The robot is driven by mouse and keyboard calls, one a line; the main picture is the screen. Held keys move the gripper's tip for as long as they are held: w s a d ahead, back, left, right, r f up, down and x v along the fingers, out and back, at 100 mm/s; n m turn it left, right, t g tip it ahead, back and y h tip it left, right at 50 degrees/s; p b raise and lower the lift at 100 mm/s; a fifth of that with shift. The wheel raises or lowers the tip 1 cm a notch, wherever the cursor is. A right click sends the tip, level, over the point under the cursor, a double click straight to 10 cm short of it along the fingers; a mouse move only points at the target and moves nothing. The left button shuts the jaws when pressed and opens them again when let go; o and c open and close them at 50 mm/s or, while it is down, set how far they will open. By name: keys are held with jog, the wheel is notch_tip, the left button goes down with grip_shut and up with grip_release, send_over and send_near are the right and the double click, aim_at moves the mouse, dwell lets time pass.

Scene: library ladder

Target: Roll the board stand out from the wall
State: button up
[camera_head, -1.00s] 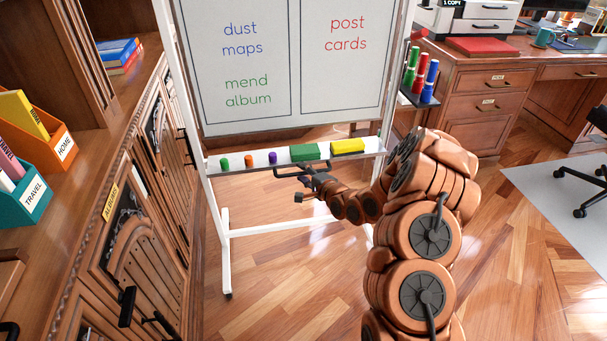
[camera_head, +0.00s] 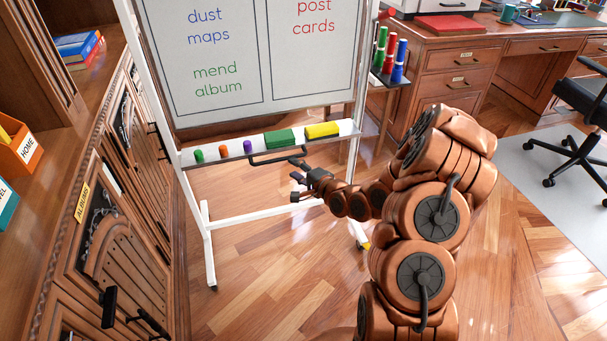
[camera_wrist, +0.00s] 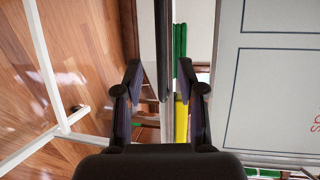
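The white-framed board stand (camera_head: 207,232) stands on the wooden floor beside the cabinets, its whiteboard (camera_head: 262,52) bearing handwritten words. A dark handle (camera_head: 278,158) runs below the tray's front edge. My gripper (camera_head: 297,187) is open, just below and right of the handle in the head view. In the wrist view, a dark upright bar (camera_wrist: 162,50), seemingly the handle, lies between the open fingers (camera_wrist: 160,88); contact is not clear.
Wooden cabinets (camera_head: 118,230) line the left, close to the stand's left leg. A marker holder (camera_head: 388,82) hangs at the stand's right. A desk (camera_head: 450,75) and black chair (camera_head: 580,110) stand at the right. A yellow part (camera_head: 365,245) shows at the right foot. Front floor is clear.

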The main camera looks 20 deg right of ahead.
jog(key=shift+v, duration=1.8)
jog(key=s+a+r+n+g+h, duration=0.25)
jog(key=s+r+n+g, duration=0.3)
jog(key=s, duration=0.75)
jog(key=s+a+r+n+g+h, duration=0.1)
jog(key=s+a+r+n+g, duration=0.4)
jog(key=s, duration=0.9)
jog(key=s+a+r+n+g+h, duration=0.15)
jog(key=s+r+n+g, duration=0.45)
jog(key=s, duration=0.7)
notch_tip(320, 180, up, 22)
jog(key=s+m+p, duration=0.1)
jog(key=p, duration=2.1)
jog(key=shift+s+a+f, duration=0.2)
jog(key=shift+s+a, duration=0.05)
jog(key=shift+s, duration=0.1)
